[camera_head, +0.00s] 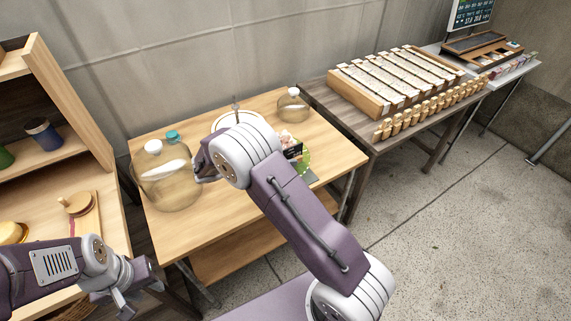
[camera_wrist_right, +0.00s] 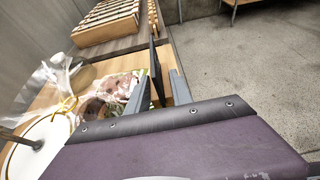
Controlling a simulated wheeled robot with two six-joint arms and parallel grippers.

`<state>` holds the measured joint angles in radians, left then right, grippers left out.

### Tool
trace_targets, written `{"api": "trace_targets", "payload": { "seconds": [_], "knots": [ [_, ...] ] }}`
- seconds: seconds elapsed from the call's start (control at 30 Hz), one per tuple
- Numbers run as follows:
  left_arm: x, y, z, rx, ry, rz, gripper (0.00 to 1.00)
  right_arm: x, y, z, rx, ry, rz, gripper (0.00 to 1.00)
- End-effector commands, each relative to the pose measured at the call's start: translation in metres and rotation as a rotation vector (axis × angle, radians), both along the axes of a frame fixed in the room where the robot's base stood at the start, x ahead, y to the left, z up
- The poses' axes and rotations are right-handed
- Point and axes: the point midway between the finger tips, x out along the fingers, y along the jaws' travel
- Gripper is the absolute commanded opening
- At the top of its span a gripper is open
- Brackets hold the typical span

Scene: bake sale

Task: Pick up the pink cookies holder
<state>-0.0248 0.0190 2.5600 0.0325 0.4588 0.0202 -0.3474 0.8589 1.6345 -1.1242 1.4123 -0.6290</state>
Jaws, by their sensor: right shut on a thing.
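Pinkish cookies or sweets (camera_wrist_right: 118,88) with some green beside them show in the right wrist view, partly behind a finger. In the head view they are a small pale pink patch (camera_head: 287,138) by a dark card with writing (camera_head: 297,153), largely hidden by my right arm. My right gripper (camera_wrist_right: 158,92) is shut on a thin dark upright panel (camera_wrist_right: 155,68), which stands between its fingers beside the pink pieces. I cannot tell whether panel and holder are one piece. My left gripper (camera_head: 138,288) is at the lower left, away from the table; its jaws are unclear.
The wooden table (camera_head: 165,222) also bears a large glass jar (camera_head: 168,185), a smaller jar (camera_head: 293,106) and a round white stand (camera_head: 232,116). A wooden shelf (camera_head: 75,98) stands left. A darker table (camera_head: 320,92) with a slotted wooden rack (camera_head: 358,92) stands right.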

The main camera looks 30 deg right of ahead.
Motion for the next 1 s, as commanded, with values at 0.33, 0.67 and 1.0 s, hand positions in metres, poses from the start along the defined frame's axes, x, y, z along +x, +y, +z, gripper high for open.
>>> {"api": "trace_targets", "payload": {
  "seconds": [0.33,0.67,1.0],
  "knots": [
    [0.0,0.0,0.005,0.0,0.0,0.0,0.36,0.002,-0.039,0.028,0.0,0.0,-0.003,0.0],
    [0.0,0.0,0.01,0.0,0.0,0.0,0.36,0.007,-0.101,0.065,-0.001,0.0,-0.003,0.0],
    [0.0,0.0,0.01,0.0,0.0,0.0,0.36,0.008,-0.117,0.074,-0.001,0.001,-0.001,0.0]
  ]
}}
